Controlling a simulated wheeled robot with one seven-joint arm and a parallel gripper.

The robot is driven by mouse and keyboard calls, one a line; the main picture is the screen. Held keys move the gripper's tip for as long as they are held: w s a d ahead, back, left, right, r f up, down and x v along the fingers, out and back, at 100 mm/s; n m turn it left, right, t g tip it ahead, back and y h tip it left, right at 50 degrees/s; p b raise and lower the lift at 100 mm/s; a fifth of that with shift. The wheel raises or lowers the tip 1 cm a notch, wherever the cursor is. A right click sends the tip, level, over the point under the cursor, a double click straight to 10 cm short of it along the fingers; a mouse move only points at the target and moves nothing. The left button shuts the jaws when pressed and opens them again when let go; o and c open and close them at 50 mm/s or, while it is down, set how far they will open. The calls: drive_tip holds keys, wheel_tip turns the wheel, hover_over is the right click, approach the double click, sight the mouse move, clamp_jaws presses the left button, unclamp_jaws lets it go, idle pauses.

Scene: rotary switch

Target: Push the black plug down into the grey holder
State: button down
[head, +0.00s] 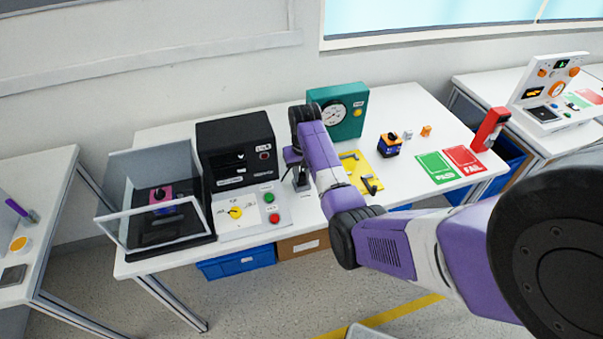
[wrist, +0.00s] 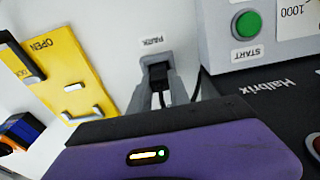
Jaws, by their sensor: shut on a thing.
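The grey holder (wrist: 153,62) stands upright on the white table in the wrist view, by the PARK label; in the head view the holder (head: 302,184) shows under my gripper. The black plug (wrist: 159,84) shows as a dark shape in the holder's opening. How deep it sits is hard to tell. My gripper (head: 297,168) points down right above the holder and is shut on the plug.
Left of the holder in the head view stand a black machine (head: 236,150) and a panel with green and red buttons (head: 270,205). A teal gauge box (head: 350,95) is behind. A dark cable (wrist: 196,88) runs beside the holder.

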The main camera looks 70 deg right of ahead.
drive_tip(key=shift+f, duration=0.35)
drive_tip(key=c, duration=1.1)
unclamp_jaws()
drive_tip(key=shift+c, duration=0.2)
wheel_tip(320, 180, up, 8)
drive_tip(key=b, duration=0.1)
drive_tip(key=shift+s+a+f, duration=0.15)
drive_tip(key=shift+s+a, duration=0.2)
